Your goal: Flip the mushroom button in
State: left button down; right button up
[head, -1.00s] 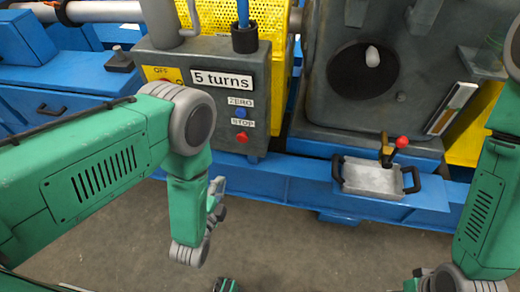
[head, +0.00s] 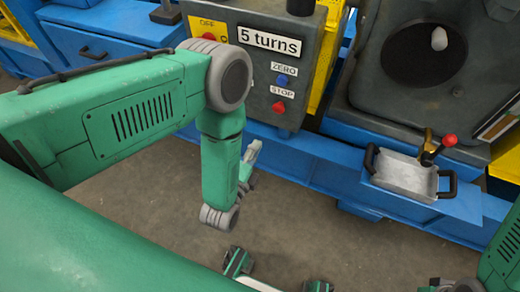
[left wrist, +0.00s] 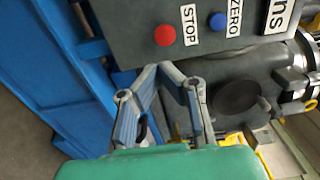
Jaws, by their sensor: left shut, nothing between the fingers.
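The grey control box (head: 262,75) carries a red mushroom-shaped STOP button (head: 279,107) and a blue ZERO button (head: 282,81) above it. The STOP button also shows in the left wrist view (left wrist: 165,36). Another red part (head: 209,37) on the yellow OFF plate is partly covered by my left arm. My left gripper (head: 254,150) is below and left of the STOP button, apart from it. In the left wrist view its fingers (left wrist: 163,68) meet at the tips, empty, just below the STOP button in the picture.
A blue machine frame (head: 325,160) runs under the box. A metal tray (head: 405,178) with black handles and a red-knobbed lever (head: 449,140) are to the right. A dark round opening (head: 425,55) is behind them. The floor (head: 330,235) in front is clear.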

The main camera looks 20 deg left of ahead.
aim_at(278, 111)
pick_arm(q)
jog(key=w+b, duration=0.2)
jog(key=w, duration=0.1)
jog(key=w+b, duration=0.2)
jog(key=w, duration=0.2)
jog(key=w+b, duration=0.1)
jog(key=w, duration=0.3)
jog(key=shift+w+d+r+b, duration=0.15)
jog(key=shift+w+d+b, duration=0.05)
jog(key=shift+d+b, duration=0.2)
jog(key=shift+w, duration=0.65)
jog(key=shift+w+d, duration=0.1)
jog(key=shift+d, duration=0.1)
